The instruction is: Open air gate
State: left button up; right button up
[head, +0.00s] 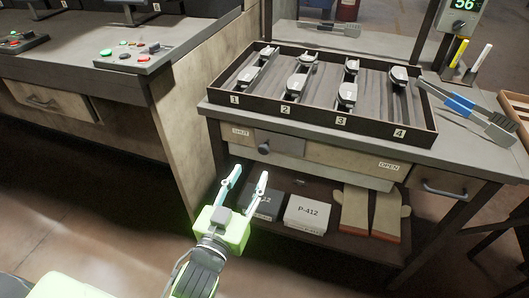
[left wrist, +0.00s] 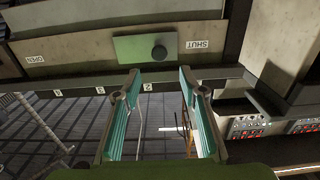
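The air gate is a grey sliding plate (head: 279,141) with a dark round knob (head: 264,149), set in the front of the bench. It stands at the left end, beside the SHUT label (head: 241,132); the OPEN label (head: 389,166) is far to the right. The left wrist view, upside down, shows the plate (left wrist: 130,49), knob (left wrist: 159,52), SHUT label (left wrist: 197,44) and OPEN label (left wrist: 36,59). My left gripper (head: 249,175) is open and empty, below and in front of the knob, apart from it. Its fingers also show in the wrist view (left wrist: 160,75). My right gripper is not in view.
A tray (head: 320,121) of brake shoes in numbered lanes sits on the bench, with tongs (head: 470,107) at its right. Boxes (head: 308,214) and gloves (head: 371,213) lie on the shelf below. A drawer handle (head: 443,189) juts out at right. A wooden panel stands left.

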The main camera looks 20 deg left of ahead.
aim_at(263, 150)
pick_arm(q)
jog(key=w, duration=0.9)
jog(key=shift+w+d+b, duration=0.2)
jog(key=shift+b, duration=0.15)
jog(key=shift+w, duration=0.8)
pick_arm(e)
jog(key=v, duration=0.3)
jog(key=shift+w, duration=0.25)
pick_arm(q)
grip_shut()
